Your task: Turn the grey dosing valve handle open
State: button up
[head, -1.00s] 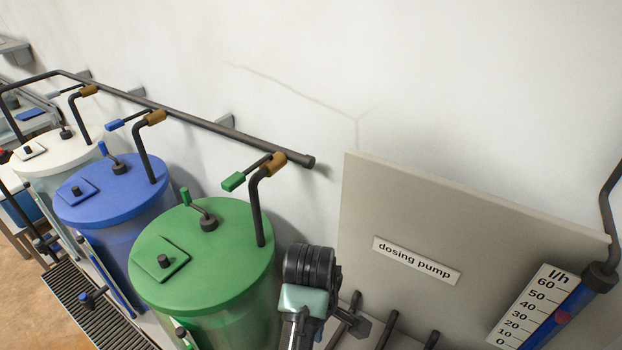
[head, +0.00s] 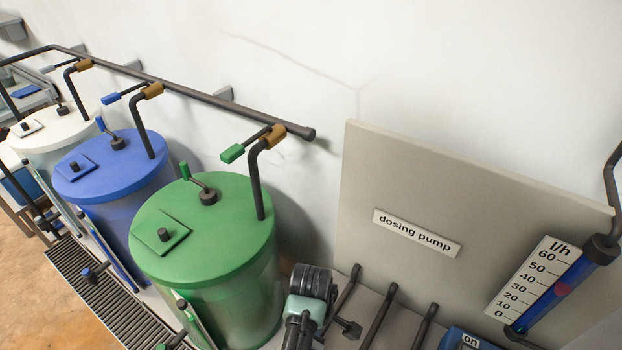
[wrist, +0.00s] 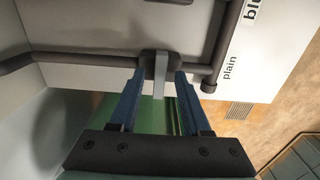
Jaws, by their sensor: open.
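In the wrist view, a light grey handle (wrist: 159,82) hangs from a dark grey valve block on a dark pipe (wrist: 100,45). I take it to be the dosing valve handle. My gripper (wrist: 158,78) is open, with one blue finger on each side of the handle. In the head view my gripper's fingers and this handle are not visible; only part of my arm shows at the bottom.
A white label reading "plain" (wrist: 230,68) is right of the handle. In the head view, green (head: 205,225), blue (head: 112,165) and white (head: 50,125) tanks stand left under a wall pipe. A grey dosing pump panel (head: 400,190) stands right, with stub pipes before it.

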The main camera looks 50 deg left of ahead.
grip_shut()
jog(key=shift+r+m, duration=0.1)
jog(key=shift+m, duration=0.3)
jog(key=m+p, duration=0.2)
jog(key=m, duration=0.1)
jog(key=shift+m, duration=0.3)
jog(key=m+p, duration=0.1)
jog(key=m, duration=0.3)
jog(key=shift+m, duration=0.3)
jog(key=m+p, duration=0.1)
jog(key=m, duration=0.3)
jog(key=shift+m+p, duration=0.3)
jog(key=shift+m, duration=2.2)
